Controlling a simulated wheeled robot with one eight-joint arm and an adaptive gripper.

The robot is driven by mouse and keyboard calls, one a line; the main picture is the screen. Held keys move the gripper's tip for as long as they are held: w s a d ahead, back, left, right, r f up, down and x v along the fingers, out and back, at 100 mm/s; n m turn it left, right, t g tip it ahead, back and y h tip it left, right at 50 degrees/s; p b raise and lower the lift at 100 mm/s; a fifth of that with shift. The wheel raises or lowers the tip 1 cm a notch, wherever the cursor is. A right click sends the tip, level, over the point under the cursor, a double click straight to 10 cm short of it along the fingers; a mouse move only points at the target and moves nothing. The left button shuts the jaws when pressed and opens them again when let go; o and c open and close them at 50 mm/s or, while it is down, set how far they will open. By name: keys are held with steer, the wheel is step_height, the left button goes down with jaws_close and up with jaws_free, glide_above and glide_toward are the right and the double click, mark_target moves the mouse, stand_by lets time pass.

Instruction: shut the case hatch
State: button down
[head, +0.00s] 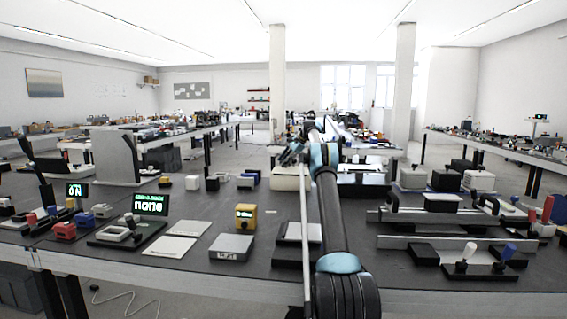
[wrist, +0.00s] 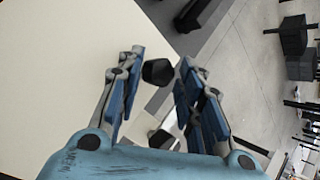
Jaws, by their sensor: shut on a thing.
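A cream panel (wrist: 60,70), which looks like the case hatch, fills the left of the wrist view. A small black knob (wrist: 158,72) stands by its edge, between the blue-padded fingers of my gripper (wrist: 160,66). My gripper is shut on the knob, though the contact is hard to see. In the head view my gripper (head: 290,153) is at the middle of the table, just above a cream case (head: 288,180). My arm hides part of the case, and the hatch's angle cannot be told.
A yellow box (head: 246,217), a grey box (head: 231,247) and a green-lit display (head: 152,204) stand to the left. Rails (head: 430,216) and levers (head: 467,252) stand to the right. Flat pale plates (head: 190,226) lie on the dark table. Open floor shows beyond the table edge.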

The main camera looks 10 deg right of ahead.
steer(key=shift+w+f, duration=0.1)
steer(key=shift+w, duration=0.2)
steer(key=c, duration=1.4)
jaws_free()
steer(key=shift+o, duration=0.5)
steer(key=shift+w+f, duration=0.2)
steer(key=shift+f, duration=0.2)
steer(key=shift+s+d+r, duration=0.1)
steer(key=shift+d, duration=0.15)
